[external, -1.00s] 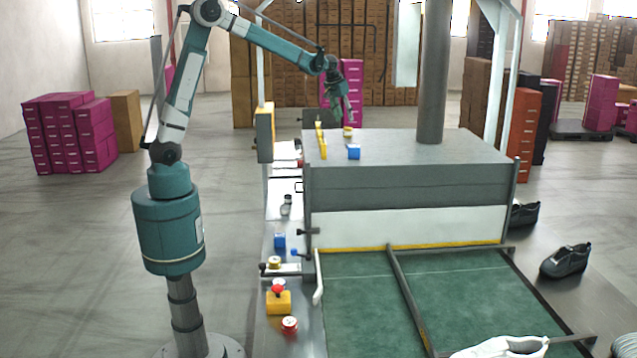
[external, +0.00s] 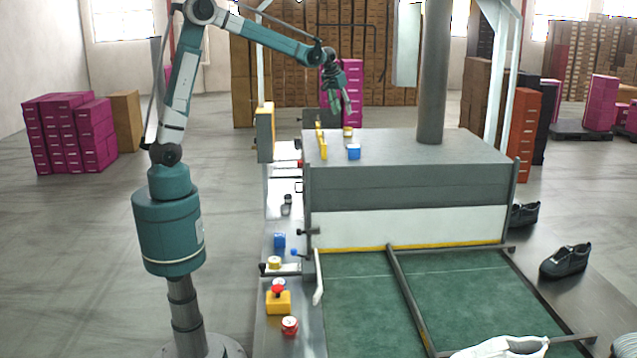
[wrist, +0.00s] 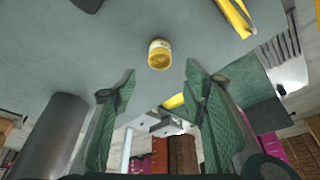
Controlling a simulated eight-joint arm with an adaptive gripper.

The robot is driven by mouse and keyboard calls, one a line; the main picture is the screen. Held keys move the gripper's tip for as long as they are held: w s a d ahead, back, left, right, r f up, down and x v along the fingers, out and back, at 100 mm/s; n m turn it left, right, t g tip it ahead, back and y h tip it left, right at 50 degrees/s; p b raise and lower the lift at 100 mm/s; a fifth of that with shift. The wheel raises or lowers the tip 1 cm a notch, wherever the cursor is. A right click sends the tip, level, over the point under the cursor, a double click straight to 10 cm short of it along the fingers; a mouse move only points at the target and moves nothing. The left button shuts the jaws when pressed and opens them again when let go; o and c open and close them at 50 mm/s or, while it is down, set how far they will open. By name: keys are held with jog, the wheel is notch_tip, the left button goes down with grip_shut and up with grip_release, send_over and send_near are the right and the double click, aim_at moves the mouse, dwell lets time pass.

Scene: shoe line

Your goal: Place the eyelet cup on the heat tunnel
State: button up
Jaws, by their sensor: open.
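A small cup with a yellow body and pale rim, which looks like the eyelet cup (external: 348,131), stands on the flat grey top of the heat tunnel (external: 430,150), near its far left part. It also shows in the wrist view (wrist: 159,54), apart from both fingers. My gripper (external: 343,108) is open and empty just above the cup. In the wrist view its two green fingers (wrist: 159,72) are spread wide, with clear space between them and the cup beyond their tips.
A blue block (external: 354,152) and a yellow bar (external: 322,145) lie on the tunnel top near the cup. A dark chimney (external: 432,80) rises behind to the right. The side bench holds a yellow-topped cup (external: 275,262), a red-and-white cup (external: 289,326) and a yellow button box (external: 278,303).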

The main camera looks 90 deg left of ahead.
dwell(0.4)
jog(key=s+d+r+m+t, duration=0.1)
jog(key=s+d+r, duration=0.1)
jog(key=s+d, duration=0.5)
jog(key=s+d+r+m+h, duration=0.1)
jog(key=s+d+r+m, duration=0.15)
jog(key=d, duration=0.85)
jog(key=s+d+r+m+t, duration=0.1)
jog(key=s+d+r, duration=0.1)
jog(key=s+d, duration=0.55)
jog(key=s+d+f+m+t+h, duration=0.1)
jog(key=s+d+f, duration=0.3)
jog(key=s+d, duration=0.5)
jog(key=s+d+f+m+h, duration=0.1)
jog(key=s+d+f+m, duration=0.2)
jog(key=s+d, duration=0.7)
jog(key=shift+s+d+f+t, duration=0.2)
jog(key=shift+s+f+t, duration=0.2)
jog(key=shift+s+f, duration=0.4)
